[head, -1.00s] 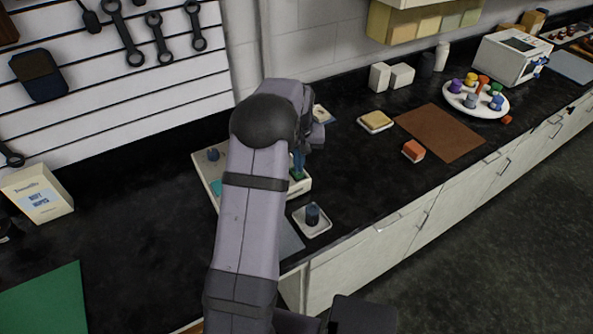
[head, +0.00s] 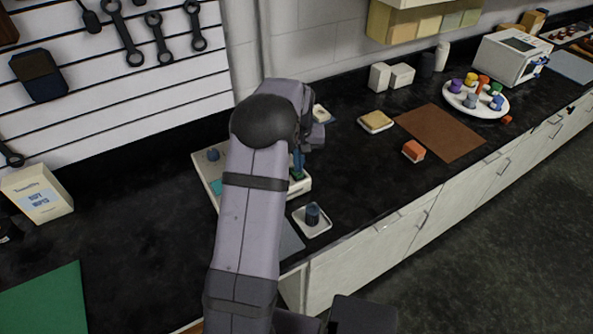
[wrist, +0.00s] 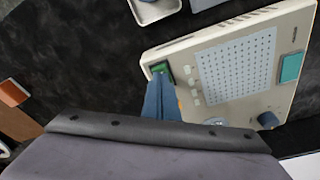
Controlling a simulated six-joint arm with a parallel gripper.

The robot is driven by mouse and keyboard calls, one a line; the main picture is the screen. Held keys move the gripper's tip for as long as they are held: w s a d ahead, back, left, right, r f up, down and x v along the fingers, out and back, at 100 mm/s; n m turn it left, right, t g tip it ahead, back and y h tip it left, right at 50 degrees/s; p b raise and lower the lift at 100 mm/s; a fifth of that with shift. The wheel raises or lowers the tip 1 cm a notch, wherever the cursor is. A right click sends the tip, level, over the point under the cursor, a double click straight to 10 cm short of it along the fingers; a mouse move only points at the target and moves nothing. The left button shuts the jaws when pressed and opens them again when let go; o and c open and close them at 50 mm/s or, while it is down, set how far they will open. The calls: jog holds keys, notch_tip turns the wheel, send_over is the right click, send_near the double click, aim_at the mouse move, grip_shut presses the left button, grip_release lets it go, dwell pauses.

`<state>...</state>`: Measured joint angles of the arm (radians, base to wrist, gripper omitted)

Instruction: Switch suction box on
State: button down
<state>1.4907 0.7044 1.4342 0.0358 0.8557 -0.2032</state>
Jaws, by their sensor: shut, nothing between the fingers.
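The suction box (wrist: 205,45) is a pale box with a dotted grid panel, a teal button (wrist: 290,67), a dark blue knob (wrist: 267,120) and small pale buttons. A green rocker switch (wrist: 161,69) in a dark frame sits near its left edge in the wrist view. In the head view the box (head: 203,166) is largely hidden behind my arm. My gripper (wrist: 160,82) is shut and empty, its blue fingertips right at the switch. I cannot tell whether they touch it. In the head view my gripper (head: 297,165) is over the box's right end.
A small white tray (head: 325,227) holding a dark blue cylinder stands just right of the box. An orange block (head: 413,151), a yellow-topped block (head: 376,122) and a brown mat (head: 440,132) lie farther right. A white carton (head: 37,194) stands at left.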

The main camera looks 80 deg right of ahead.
jog(key=shift+f+b, duration=0.35)
jog(key=shift+f, duration=0.3)
dwell(0.4)
jog(key=shift+r, duration=0.15)
notch_tip(320, 180, up, 7)
jog(key=p, duration=0.5)
jog(key=shift+p, duration=0.3)
dwell(0.4)
